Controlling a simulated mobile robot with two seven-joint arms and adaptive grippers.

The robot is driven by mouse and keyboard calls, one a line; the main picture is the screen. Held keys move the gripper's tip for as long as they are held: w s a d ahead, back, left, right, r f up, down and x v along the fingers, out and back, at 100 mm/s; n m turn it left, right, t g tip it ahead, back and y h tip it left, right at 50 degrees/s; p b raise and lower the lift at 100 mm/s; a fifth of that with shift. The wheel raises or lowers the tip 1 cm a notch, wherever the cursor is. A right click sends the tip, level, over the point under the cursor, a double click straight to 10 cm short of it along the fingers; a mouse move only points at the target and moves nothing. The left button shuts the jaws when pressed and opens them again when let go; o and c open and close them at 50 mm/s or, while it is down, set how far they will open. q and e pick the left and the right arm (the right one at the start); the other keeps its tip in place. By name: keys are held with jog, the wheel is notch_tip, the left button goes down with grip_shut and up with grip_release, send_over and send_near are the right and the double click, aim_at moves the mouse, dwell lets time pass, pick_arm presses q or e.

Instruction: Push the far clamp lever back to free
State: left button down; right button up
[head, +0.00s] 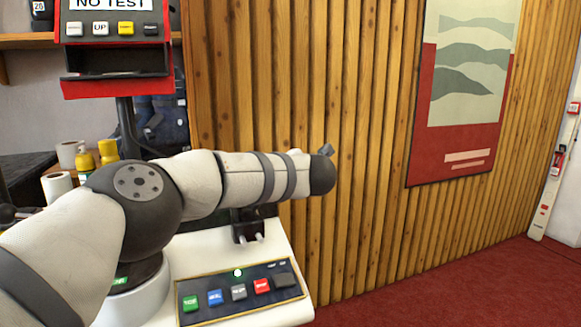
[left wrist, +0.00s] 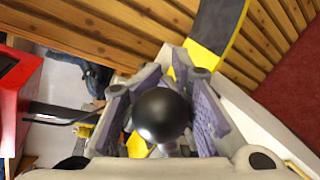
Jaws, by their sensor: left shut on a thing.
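In the left wrist view, my left gripper (left wrist: 160,108) is closed around a shiny black ball knob (left wrist: 160,112). Its purple-grey padded fingers stand on either side of the knob. I take the knob to be the end of a clamp lever, but its shaft is mostly hidden. A curved black and yellow part (left wrist: 215,28) shows beyond the fingers; I cannot tell whether it belongs to the clamp. In the head view my left arm reaches across the bench and hides the lever and gripper fingers. My right gripper is in neither view.
A panel (head: 238,284) with several coloured buttons is on the white bench (head: 270,240). A small black fixture (head: 247,228) stands behind it. A red machine (head: 115,30) is at the upper left, and yellow bottles (head: 108,150) stand below it. A slatted wood wall (head: 330,90) is behind.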

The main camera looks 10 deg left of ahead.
pick_arm(q)
jog(key=shift+d+f, duration=0.15)
jog(key=shift+f, duration=0.3)
jog(key=shift+d+f, duration=0.2)
jog(key=shift+f, duration=0.05)
dwell(1.2)
jog(key=c, duration=1.2)
grip_release()
jog(key=shift+r, duration=0.2)
jog(key=shift+a, duration=0.1)
jog(key=shift+r, duration=0.1)
jog(key=v, duration=1.2)
jog(key=shift+r, duration=0.1)
